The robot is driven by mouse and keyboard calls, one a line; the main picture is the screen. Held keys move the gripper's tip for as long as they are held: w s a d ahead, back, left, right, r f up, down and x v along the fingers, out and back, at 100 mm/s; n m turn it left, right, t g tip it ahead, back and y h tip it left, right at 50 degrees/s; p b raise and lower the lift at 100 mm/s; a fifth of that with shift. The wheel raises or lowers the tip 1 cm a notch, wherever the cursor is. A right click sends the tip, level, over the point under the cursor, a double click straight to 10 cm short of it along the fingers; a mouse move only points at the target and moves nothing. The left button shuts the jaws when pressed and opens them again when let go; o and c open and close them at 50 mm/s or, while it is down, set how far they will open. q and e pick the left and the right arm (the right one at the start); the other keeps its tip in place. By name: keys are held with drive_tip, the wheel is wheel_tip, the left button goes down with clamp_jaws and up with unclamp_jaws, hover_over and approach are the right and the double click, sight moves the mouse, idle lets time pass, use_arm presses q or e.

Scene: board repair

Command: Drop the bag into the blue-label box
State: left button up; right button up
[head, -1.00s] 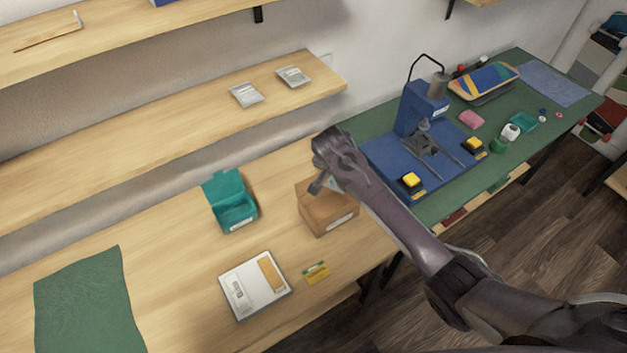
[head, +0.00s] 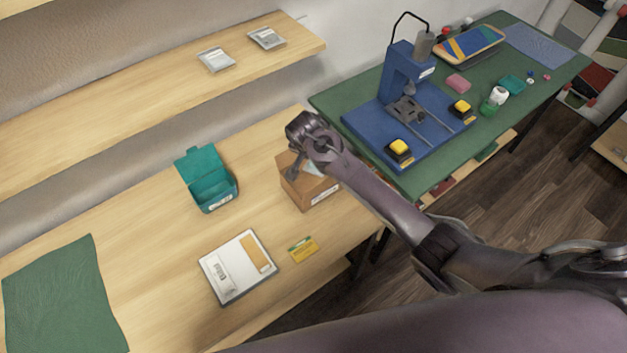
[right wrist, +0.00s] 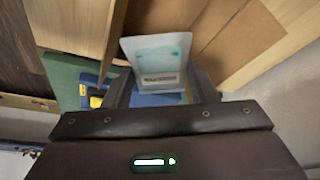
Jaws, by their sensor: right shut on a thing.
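My right gripper (head: 296,168) is over the open brown cardboard box (head: 312,192) on the wooden bench. In the right wrist view the gripper (right wrist: 160,92) is shut on a small clear bag (right wrist: 157,60) with a pale teal patch and a printed label. The bag hangs out beyond the fingertips, and brown cardboard panels (right wrist: 245,45) show beside it. The cardboard box has a small light label on its front; its colour is too small to tell. An open teal box (head: 211,190) stands to its left, also with a small label. My left gripper is out of view.
A white flat box (head: 222,285) and a yellow-green card (head: 303,249) lie in front of the boxes. A green mat (head: 62,300) lies at left. Two silver bags (head: 216,59) lie on the shelf. A blue press (head: 405,75) stands on the green-topped table at right.

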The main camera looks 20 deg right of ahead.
drive_tip(key=o, duration=1.1)
drive_tip(key=shift+c, duration=0.2)
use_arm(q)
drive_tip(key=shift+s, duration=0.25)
use_arm(e)
drive_tip(key=shift+r, duration=0.1)
drive_tip(key=b+v, duration=0.1)
drive_tip(key=v, duration=0.6)
drive_tip(key=shift+s+a+r+b, duration=0.1)
drive_tip(key=shift+a+r+b, duration=0.05)
drive_tip(key=shift+r+b, duration=0.2)
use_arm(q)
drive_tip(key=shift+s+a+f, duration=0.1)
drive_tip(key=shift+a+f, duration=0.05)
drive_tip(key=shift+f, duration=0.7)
